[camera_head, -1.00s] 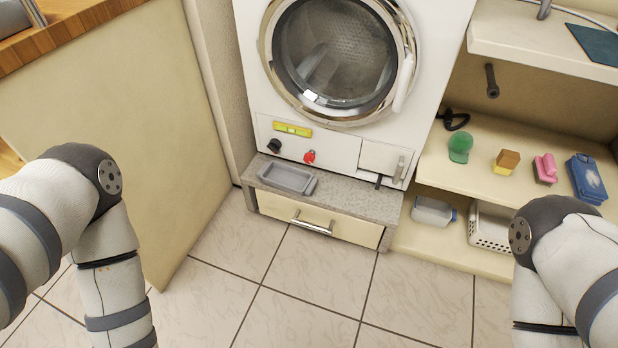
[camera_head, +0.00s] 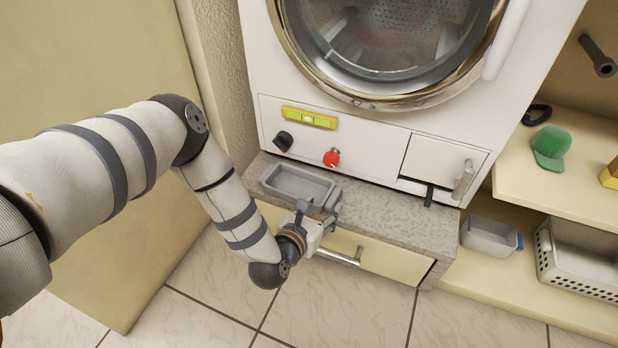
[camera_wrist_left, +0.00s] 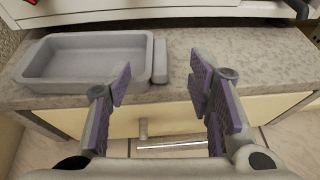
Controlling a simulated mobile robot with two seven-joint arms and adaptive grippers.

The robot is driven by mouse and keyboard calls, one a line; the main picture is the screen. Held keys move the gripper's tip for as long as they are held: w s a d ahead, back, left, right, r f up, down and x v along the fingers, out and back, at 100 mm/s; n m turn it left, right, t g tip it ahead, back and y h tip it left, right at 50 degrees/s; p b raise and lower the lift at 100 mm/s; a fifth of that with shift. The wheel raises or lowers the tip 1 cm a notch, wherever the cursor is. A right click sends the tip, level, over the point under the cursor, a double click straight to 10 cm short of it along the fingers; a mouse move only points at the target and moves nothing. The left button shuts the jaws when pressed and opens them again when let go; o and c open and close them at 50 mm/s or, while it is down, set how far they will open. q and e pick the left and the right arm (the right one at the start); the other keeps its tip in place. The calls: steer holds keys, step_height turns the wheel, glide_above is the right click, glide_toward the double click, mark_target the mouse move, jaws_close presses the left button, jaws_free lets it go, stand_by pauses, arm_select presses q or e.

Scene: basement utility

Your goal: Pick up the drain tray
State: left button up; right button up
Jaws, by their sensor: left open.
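The drain tray (camera_head: 295,183) is a shallow grey rectangular tray with a stubby grip at its right end. It lies flat on the speckled stone ledge (camera_head: 390,218) below the washing machine. In the left wrist view the tray (camera_wrist_left: 85,60) is at the upper left, with its grip at its right end. My left gripper (camera_head: 318,212) is open and empty at the front edge of the ledge, close to the tray's right end. In the wrist view its purple-padded fingers (camera_wrist_left: 160,88) are spread, with the tray's grip just beyond and between them. My right gripper is not in view.
A drawer (camera_head: 385,262) with a bar handle sits under the ledge. The washing machine (camera_head: 370,140) has a black knob, a red knob (camera_head: 332,158) and an open-looking flap handle (camera_head: 463,180). Shelves at right hold a white basket (camera_head: 580,255) and a clear container (camera_head: 490,238).

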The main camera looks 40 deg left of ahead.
mark_target(332, 194)
arm_select(q)
steer(key=b+x, duration=0.1)
steer(key=x, duration=0.3)
steer(key=b+x, duration=0.2)
steer(key=x, duration=0.2)
steer(key=shift+a+f, duration=0.2)
steer(key=shift+f, duration=0.1)
steer(key=shift+w, duration=0.15)
steer(key=shift+r, duration=0.1)
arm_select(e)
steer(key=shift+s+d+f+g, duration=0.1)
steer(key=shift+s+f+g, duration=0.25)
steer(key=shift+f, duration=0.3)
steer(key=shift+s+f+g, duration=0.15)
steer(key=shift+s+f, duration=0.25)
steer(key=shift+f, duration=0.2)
arm_select(q)
steer(key=shift+c, duration=0.6)
jaws_close()
